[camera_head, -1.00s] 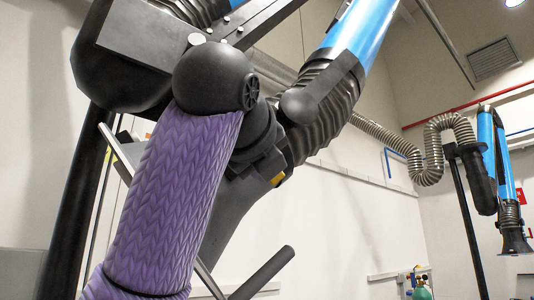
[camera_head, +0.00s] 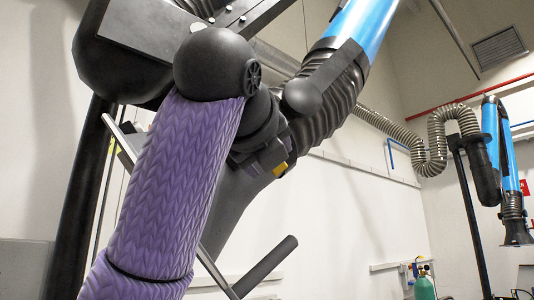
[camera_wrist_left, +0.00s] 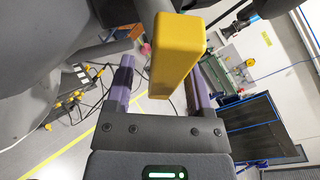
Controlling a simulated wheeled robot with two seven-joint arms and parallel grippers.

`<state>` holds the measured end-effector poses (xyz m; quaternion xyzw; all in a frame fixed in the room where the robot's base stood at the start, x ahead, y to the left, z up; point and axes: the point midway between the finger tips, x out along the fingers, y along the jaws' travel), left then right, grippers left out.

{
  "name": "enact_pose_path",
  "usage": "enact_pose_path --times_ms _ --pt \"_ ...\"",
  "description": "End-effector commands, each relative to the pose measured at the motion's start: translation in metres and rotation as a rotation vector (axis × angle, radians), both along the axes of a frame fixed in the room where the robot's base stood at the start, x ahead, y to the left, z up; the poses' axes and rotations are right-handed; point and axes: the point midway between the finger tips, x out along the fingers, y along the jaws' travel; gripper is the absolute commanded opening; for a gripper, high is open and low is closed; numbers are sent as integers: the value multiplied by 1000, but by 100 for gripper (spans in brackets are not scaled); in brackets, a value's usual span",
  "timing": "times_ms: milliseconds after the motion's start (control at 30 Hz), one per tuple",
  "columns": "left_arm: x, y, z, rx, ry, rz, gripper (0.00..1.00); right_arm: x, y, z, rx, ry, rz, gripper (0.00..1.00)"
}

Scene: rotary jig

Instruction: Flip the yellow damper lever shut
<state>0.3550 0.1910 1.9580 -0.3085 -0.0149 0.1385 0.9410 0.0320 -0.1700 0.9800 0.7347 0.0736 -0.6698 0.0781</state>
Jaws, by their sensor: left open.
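The yellow damper lever (camera_wrist_left: 177,52) is a thick, rounded block in the upper middle of the left wrist view. It is close to the camera and shows between the fingers of my left gripper (camera_wrist_left: 160,72). The gripper is open, with a purple finger on each side of the lever; the right finger is partly hidden behind it. I cannot tell whether either finger touches it. In the head view only a small yellow piece (camera_head: 279,169) shows, beside my purple-sleeved left arm. My right gripper is not in view.
A blue extraction arm with a black ribbed hose (camera_head: 335,95) rises close behind my left arm. A black bar (camera_head: 265,267) juts out below. A second blue extraction arm (camera_head: 507,165) hangs at the far right. Green cylinders (camera_head: 424,285) stand low at the back.

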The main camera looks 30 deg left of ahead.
Motion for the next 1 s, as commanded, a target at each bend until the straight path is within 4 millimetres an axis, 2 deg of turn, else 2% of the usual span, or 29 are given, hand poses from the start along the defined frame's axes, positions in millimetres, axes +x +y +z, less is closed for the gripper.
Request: enact_pose_path --times_ms 167,400,533,667,1000 --pt "-11 -3 -1 0 -3 0 68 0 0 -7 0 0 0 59" --pt "-69 -20 1 1 -5 -1 68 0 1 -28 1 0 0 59" --pt "-89 -25 3 2 -2 0 68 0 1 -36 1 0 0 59" --pt "-96 -27 5 0 1 1 68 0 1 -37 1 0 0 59" --pt "-95 -27 5 0 0 0 68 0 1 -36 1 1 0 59"
